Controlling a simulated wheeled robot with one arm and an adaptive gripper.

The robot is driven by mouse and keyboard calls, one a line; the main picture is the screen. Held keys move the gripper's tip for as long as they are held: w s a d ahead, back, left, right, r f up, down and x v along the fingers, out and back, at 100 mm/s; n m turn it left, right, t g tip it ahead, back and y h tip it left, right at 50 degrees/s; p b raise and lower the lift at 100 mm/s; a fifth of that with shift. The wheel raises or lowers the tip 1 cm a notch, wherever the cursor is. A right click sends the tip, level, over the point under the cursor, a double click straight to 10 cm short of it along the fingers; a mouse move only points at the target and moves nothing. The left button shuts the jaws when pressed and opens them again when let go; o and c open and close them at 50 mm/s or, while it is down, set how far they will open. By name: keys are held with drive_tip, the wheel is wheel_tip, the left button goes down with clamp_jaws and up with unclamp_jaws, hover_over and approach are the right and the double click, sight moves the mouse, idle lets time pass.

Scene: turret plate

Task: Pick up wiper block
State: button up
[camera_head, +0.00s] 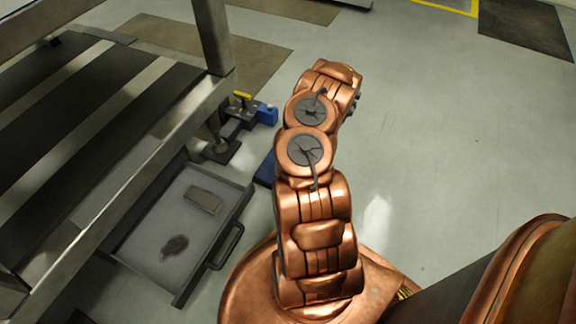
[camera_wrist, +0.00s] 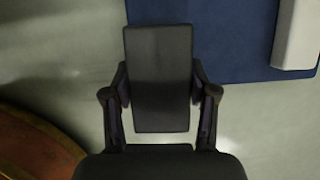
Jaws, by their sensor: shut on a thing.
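The wiper block, a dark grey rectangular block (camera_wrist: 158,48), stands out in the middle of the wrist view. My gripper (camera_wrist: 158,84) has one black finger on each side of it and is shut on it. The block's top end overlaps the edge of a blue mat in the picture. Its height above the floor cannot be told. In the head view my copper arm hides the gripper and the block.
The blue mat (camera_wrist: 225,45) bears a pale block (camera_wrist: 297,35); the mat's edge shows in the head view (camera_head: 265,168). An open drawer (camera_head: 212,257) holds a grey block (camera_head: 203,201) and a dark oval thing (camera_head: 174,246). Open floor (camera_head: 450,140) lies right.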

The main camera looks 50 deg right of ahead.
drive_tip(key=s+a, duration=0.1)
drive_tip(key=s, duration=0.1)
drive_tip(key=shift+s+a+r+p, duration=0.2)
drive_tip(key=shift+s+a+p, duration=0.1)
drive_tip(key=shift+s+a, duration=0.1)
drive_tip(key=shift+s+a+r+p, duration=0.1)
drive_tip(key=shift+s+a+p, duration=0.2)
drive_tip(key=shift+s, duration=0.5)
drive_tip(key=shift+s+a+r+p, duration=0.15)
drive_tip(key=shift+s+a, duration=0.15)
drive_tip(key=shift+s, duration=0.55)
drive_tip(key=shift+s+a+f+p, duration=0.1)
drive_tip(key=shift+s+a+p, duration=0.2)
drive_tip(key=shift+s, duration=0.5)
drive_tip(key=o, duration=0.7)
drive_tip(key=c, duration=0.5)
